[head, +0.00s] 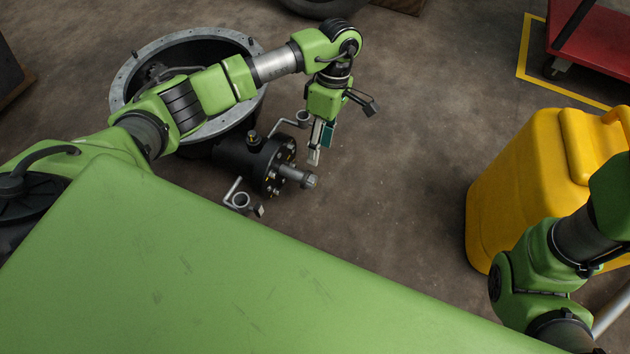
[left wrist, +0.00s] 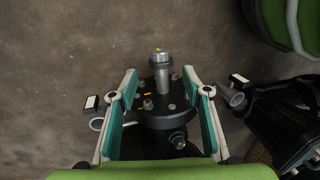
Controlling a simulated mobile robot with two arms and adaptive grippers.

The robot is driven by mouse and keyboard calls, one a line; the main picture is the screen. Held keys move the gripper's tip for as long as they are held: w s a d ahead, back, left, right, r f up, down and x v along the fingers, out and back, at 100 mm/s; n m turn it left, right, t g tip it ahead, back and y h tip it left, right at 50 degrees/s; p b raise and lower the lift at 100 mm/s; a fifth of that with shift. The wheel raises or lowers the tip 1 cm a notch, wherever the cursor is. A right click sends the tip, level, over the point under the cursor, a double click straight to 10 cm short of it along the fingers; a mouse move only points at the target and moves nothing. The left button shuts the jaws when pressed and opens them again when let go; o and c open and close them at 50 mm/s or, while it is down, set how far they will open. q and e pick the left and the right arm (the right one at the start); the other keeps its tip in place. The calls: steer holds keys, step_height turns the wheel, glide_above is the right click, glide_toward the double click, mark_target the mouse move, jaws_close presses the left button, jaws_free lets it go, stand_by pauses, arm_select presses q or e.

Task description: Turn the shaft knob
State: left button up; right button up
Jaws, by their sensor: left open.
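The shaft knob (head: 309,180) is a grey metal end on a short shaft that sticks out to the right from a black bolted flange (head: 273,166). In the left wrist view the knob (left wrist: 160,58) stands at the top middle, beyond the fingertips, above the round flange (left wrist: 165,118). My left gripper (head: 314,158) hangs just above and beside the knob in the head view. In the left wrist view its teal-padded fingers (left wrist: 168,82) are spread apart with nothing between the pads that I can see gripped. My right gripper is out of view; only its arm shows at the right.
A large round metal housing (head: 130,75) stands behind the flange. Small pipe fittings (head: 240,200) sit on both sides of the flange. A yellow canister (head: 510,180) stands at the right, and a red cart (head: 595,38) at the top right. The floor between is clear.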

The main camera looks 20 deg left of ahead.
mark_target(315, 178)
arm_select(q)
steer(key=b+x, duration=0.6)
steer(key=x, duration=0.5)
steer(key=shift+d+f, duration=0.1)
steer(key=shift+f, duration=0.15)
steer(key=c, duration=1.1)
